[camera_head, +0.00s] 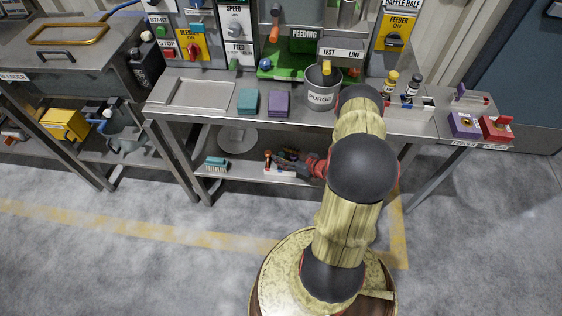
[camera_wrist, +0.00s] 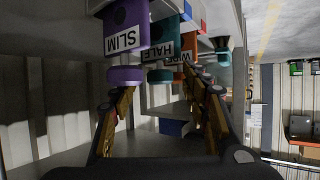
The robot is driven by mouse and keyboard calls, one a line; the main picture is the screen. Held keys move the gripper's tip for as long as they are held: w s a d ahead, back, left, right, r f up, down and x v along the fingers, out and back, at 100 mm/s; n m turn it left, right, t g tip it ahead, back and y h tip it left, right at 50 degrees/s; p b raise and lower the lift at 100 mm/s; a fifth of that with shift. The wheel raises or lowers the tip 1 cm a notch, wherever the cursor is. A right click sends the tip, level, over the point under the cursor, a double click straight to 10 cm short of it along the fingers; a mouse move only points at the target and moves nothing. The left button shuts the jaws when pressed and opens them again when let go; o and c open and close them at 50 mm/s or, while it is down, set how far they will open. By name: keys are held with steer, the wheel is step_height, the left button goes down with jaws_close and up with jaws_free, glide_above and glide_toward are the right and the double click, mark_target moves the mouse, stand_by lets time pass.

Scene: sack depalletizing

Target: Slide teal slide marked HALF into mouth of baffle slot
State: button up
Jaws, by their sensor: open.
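The teal slide marked HALF (camera_wrist: 162,42) is in the middle of the wrist view, its lettering upside down. It stands between the purple slide marked SLIM (camera_wrist: 126,35) and an orange slide marked WIDE (camera_wrist: 184,55). My gripper (camera_wrist: 160,82) is open, with its fingers on either side of the teal slide's knob end; I cannot tell whether they touch it. In the head view my gripper (camera_head: 280,164) reaches over the lower shelf, where slides are small and partly hidden. A panel sign (camera_head: 402,5) reads BAFFLE HALF; I cannot make out the slot mouth.
The metal bench (camera_head: 180,118) stands above the lower shelf (camera_head: 240,172), so its top and legs are close to my arm. A teal brush (camera_head: 215,163) lies on the shelf. A PURGE bucket (camera_head: 321,92), teal block (camera_head: 248,101) and purple block (camera_head: 279,103) stand on the bench.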

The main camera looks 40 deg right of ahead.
steer(key=shift+c, duration=1.2)
jaws_close()
